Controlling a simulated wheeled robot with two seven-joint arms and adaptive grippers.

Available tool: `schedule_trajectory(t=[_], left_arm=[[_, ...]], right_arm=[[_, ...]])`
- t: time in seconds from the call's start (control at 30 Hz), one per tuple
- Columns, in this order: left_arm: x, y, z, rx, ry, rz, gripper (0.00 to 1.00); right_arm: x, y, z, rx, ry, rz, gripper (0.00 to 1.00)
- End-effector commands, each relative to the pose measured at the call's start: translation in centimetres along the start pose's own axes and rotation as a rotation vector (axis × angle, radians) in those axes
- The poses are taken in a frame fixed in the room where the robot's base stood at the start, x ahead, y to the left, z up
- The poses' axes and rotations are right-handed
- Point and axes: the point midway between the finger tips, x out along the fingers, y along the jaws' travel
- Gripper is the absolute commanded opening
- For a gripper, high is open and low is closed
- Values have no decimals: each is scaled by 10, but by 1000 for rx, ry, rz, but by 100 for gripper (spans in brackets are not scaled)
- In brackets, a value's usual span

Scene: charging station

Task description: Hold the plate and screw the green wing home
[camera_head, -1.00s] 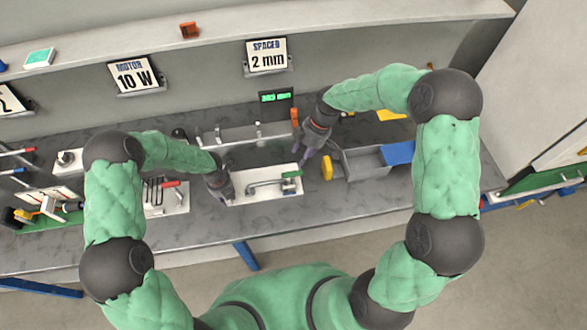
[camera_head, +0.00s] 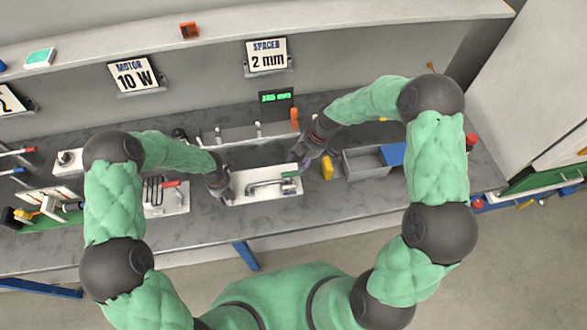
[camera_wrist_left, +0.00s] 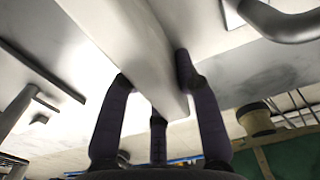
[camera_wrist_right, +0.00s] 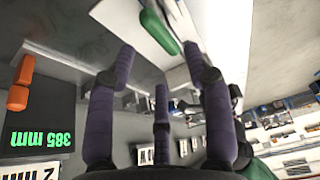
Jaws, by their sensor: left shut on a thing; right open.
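The white plate (camera_head: 250,194) lies on the bench and carries a grey metal bar. The green wing (camera_head: 290,174) is at the bar's right end, and it also shows in the right wrist view (camera_wrist_right: 160,30). My left gripper (camera_head: 229,195) is shut on the plate's left end; the left wrist view shows its fingers on both sides of the plate's edge (camera_wrist_left: 120,38). My right gripper (camera_head: 294,159) is open just behind the green wing, pointing toward it. In the right wrist view its fingers (camera_wrist_right: 160,68) are spread with nothing between them, the wing beyond them.
A grey bin (camera_head: 365,165) with a blue part stands right of the plate, a yellow piece (camera_head: 327,167) beside it. An orange piece (camera_head: 295,117) and a display (camera_wrist_right: 38,128) reading 385 mm are behind. A white fixture (camera_head: 170,198) stands to the left.

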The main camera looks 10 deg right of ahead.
Motion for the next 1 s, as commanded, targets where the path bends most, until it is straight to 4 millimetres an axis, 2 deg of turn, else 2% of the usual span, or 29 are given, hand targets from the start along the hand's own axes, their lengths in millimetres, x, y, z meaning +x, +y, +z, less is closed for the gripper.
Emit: schedule_trajectory(t=[0.1,0.3,0.5,0.73,0.77,0.9,0.93,1.0], left_arm=[[0,0,0,-1,-1,0,0],[0,0,0,-1,-1,0,0],[0,0,0,-1,-1,0,0],[0,0,0,-1,-1,0,0],[0,0,0,-1,-1,0,0],[0,0,0,0,-1,0,0],[0,0,0,0,-1,0,0],[0,0,0,0,-1,0,0]], right_arm=[[22,-1,0,-1,0,-3,52],[46,0,0,0,0,-1,52],[54,0,0,0,0,1,52],[54,0,0,1,0,1,52],[54,0,0,1,0,1,46],[54,0,0,1,0,0,6],[54,0,0,1,0,0,0],[54,0,0,1,0,0,0]])
